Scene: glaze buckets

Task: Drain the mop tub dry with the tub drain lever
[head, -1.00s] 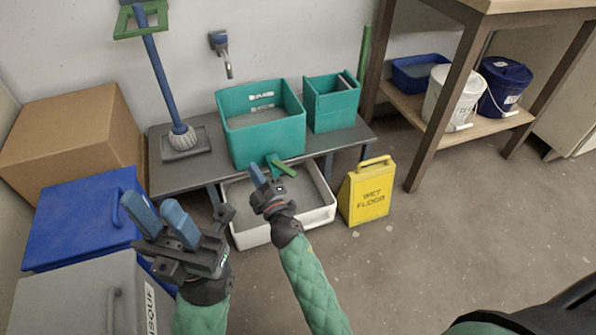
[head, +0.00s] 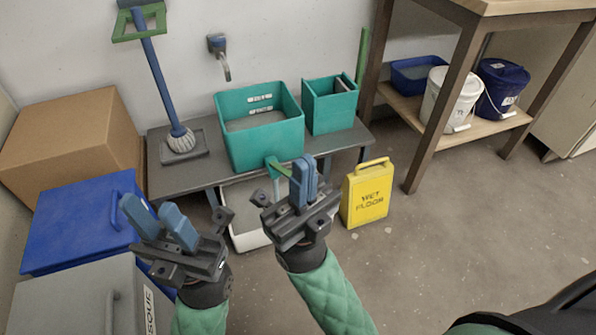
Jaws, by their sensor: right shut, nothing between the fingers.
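The teal mop tub (head: 262,143) stands on the grey bench with a grey surface inside; I cannot tell whether it is water or how deep. The green tub drain lever (head: 279,168) is at the tub's lower front, partly hidden by my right gripper. My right gripper (head: 304,164) is shut and empty, its blue fingers pointing up, just right of the lever in the picture; contact cannot be told. My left gripper (head: 152,208) is open and empty, in front of the blue chest. A white basin (head: 247,238) sits on the floor below the tub, largely hidden by my grippers.
A mop (head: 165,90) stands on the bench (head: 185,178) at left. A teal box (head: 330,105) is right of the tub. A yellow wet-floor sign (head: 366,195) stands right of the basin. The floor (head: 450,230) to the right is clear.

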